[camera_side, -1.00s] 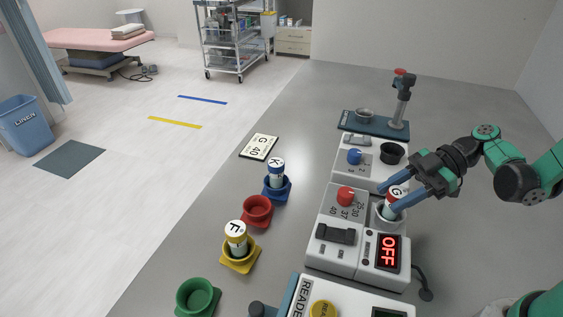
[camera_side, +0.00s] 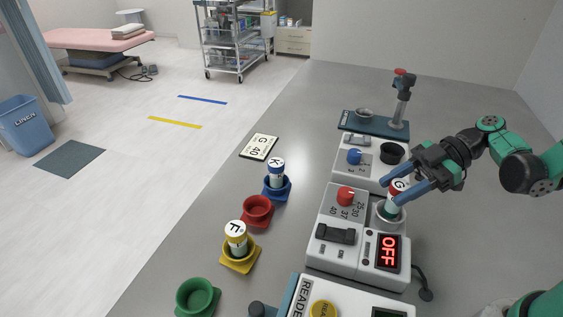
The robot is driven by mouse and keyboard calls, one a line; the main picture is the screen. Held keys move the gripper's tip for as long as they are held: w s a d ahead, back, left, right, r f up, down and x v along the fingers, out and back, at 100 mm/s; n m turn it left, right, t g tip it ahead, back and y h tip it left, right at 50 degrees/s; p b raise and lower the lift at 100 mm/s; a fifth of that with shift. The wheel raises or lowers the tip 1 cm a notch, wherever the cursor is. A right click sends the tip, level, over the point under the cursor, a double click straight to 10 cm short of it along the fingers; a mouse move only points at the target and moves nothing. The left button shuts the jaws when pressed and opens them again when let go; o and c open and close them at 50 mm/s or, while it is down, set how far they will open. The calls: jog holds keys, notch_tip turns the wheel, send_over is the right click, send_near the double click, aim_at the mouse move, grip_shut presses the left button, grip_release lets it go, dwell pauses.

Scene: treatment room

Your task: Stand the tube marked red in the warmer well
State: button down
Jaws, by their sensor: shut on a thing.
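The tube marked red (camera_side: 393,207) has a white cap lettered G and a red band. It is between the blue fingers of my gripper (camera_side: 391,194), which is shut on it. The tube is slightly tilted, and its lower end is at the mouth of the warmer well (camera_side: 378,219), a round grey cup on the white warmer (camera_side: 326,259). I cannot tell how deep its hidden lower end sits. The warmer has a red dial (camera_side: 345,196), a dark lever switch (camera_side: 335,234) and a display reading OFF (camera_side: 388,253).
Left of the warmer are a blue holder (camera_side: 277,190) with tube K, an empty red holder (camera_side: 257,210), a yellow holder (camera_side: 240,263) with tube F and an empty green holder (camera_side: 197,297). A card reading G 40 (camera_side: 259,147) lies behind. The reader (camera_side: 345,300) is in front.

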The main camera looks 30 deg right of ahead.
dwell(0.4)
jog(key=c, duration=0.7)
grip_release()
